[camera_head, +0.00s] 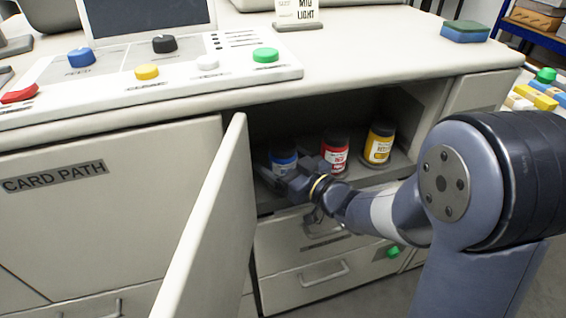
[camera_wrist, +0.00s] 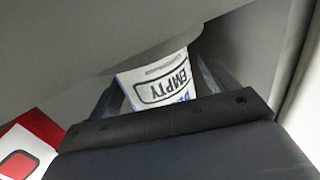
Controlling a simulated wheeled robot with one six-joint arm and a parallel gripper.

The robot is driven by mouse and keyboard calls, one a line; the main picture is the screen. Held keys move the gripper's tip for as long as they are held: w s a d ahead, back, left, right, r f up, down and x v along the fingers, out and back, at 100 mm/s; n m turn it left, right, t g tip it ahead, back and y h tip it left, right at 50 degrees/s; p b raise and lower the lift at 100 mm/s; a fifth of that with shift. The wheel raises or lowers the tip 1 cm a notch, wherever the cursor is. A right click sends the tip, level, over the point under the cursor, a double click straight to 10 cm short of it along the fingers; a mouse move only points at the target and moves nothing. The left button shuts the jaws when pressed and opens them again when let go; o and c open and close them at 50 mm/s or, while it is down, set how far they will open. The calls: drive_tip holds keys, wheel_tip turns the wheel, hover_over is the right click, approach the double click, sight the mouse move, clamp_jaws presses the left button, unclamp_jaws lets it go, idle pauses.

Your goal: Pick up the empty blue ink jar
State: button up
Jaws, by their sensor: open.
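The blue ink jar (camera_head: 283,160) stands at the left of the open cabinet compartment, partly hidden by my gripper (camera_head: 290,183). In the wrist view, its white label (camera_wrist: 163,80) reads EMPTY upside down, with a little blue print below. My gripper also shows in the wrist view (camera_wrist: 163,92), with one finger on each side of the label. The jaws are open, and the jar is between them or just ahead of them; the exact depth is unclear. The jar's lower part is hidden behind the gripper body.
A red jar (camera_head: 335,156) stands close right of the blue one, and its label shows in the wrist view (camera_wrist: 24,150). A yellow jar (camera_head: 379,145) stands farther right. The open cabinet door (camera_head: 212,225) is left of my arm. Drawers (camera_head: 320,270) lie below.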

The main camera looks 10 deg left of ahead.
drive_tip(key=shift+w+a, duration=0.25)
drive_tip(key=shift+a, duration=0.15)
drive_tip(key=c, duration=1.1)
drive_tip(key=shift+r, duration=0.1)
